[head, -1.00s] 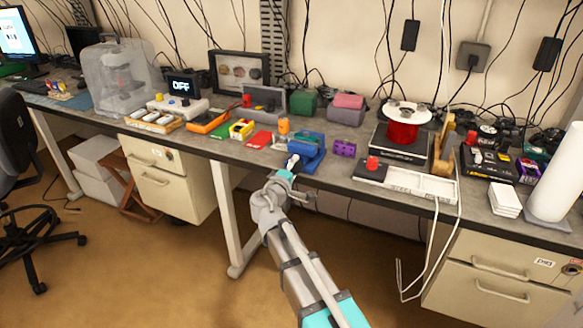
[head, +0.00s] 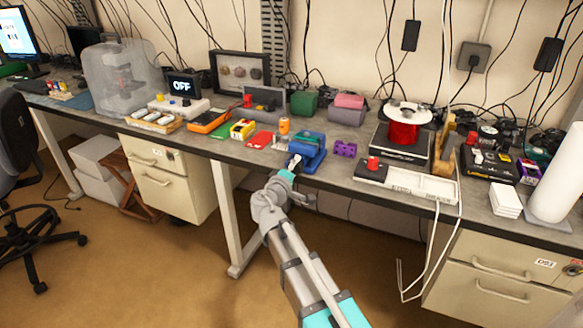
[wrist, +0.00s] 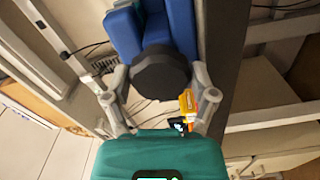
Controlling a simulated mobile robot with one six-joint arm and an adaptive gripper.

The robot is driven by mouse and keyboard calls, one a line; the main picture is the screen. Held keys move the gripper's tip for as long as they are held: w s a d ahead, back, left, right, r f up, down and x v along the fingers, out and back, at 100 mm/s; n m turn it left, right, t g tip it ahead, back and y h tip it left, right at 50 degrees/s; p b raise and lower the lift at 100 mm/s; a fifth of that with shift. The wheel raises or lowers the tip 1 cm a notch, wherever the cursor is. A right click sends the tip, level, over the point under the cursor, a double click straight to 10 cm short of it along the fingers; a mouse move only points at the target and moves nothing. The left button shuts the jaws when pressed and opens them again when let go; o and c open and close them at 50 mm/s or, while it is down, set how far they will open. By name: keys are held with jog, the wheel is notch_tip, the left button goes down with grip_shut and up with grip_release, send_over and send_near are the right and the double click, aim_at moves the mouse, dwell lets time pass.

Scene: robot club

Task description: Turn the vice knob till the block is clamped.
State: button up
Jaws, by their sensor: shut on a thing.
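The blue vice (head: 309,152) stands at the front edge of the grey workbench. Its dark round knob (wrist: 160,74) faces me in the wrist view, with the blue vice body (wrist: 140,28) behind it. My gripper (head: 291,164) is at the front of the vice in the head view. In the wrist view my gripper (wrist: 160,82) has one grey finger on each side of the knob and is shut on it. I cannot make out the block or whether the vice jaws touch it.
A purple part (head: 345,149) lies just right of the vice. An orange-capped jar (head: 284,126) and a red flat item (head: 260,140) are to its left. A white tray (head: 425,184) lies farther right. The floor in front of the bench is free.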

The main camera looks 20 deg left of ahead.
jog(key=shift+s+d+f, duration=0.1)
jog(key=shift+d, duration=0.05)
jog(key=o, duration=0.9)
jog(key=shift+o, duration=0.7)
jog(key=s+a, duration=0.1)
jog(key=s, duration=1)
jog(key=shift+s, duration=0.4)
